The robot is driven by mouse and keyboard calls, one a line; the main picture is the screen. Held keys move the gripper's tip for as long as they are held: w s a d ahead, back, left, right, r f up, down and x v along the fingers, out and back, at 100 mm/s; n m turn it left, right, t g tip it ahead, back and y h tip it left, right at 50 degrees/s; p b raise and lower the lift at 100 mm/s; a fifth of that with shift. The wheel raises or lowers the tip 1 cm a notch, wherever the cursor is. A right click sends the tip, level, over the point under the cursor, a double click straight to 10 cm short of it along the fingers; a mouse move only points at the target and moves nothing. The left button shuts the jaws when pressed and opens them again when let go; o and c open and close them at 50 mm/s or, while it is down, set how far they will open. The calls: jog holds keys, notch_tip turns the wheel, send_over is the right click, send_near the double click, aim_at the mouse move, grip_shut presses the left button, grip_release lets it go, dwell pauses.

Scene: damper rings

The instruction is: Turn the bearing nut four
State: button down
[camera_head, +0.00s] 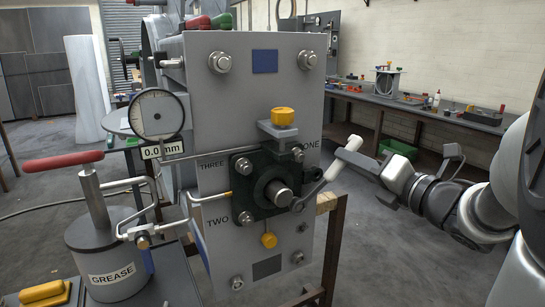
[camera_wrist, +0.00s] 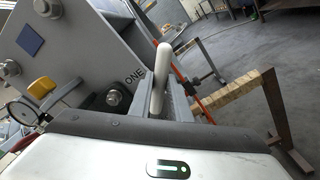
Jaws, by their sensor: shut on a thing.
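A dark square bearing flange (camera_head: 262,204) with a round shaft end (camera_head: 279,194) is on the grey plate. Nuts show at its upper left (camera_head: 243,165), lower left (camera_head: 245,218) and upper right (camera_head: 297,155). Labels ONE, TWO and THREE are readable; no FOUR shows. At the lower-right corner, a grey lever (camera_head: 309,194) covers the nut place and slants up right to a pale handle (camera_head: 343,158). My gripper (camera_head: 364,161) is shut on this handle, which stands between the jaws in the wrist view (camera_wrist: 158,80).
A dial gauge (camera_head: 159,114) with a 0.0 mm display is at the plate's left. A grease pump (camera_head: 104,259) with a red lever stands at lower left. A wooden-topped stand (camera_wrist: 242,95) is right of the plate. A workbench (camera_head: 430,112) runs behind; open floor lies between.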

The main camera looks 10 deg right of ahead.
jog(key=shift+s+d, duration=0.1)
jog(key=shift+s, duration=0.15)
jog(key=shift+v, duration=1.5)
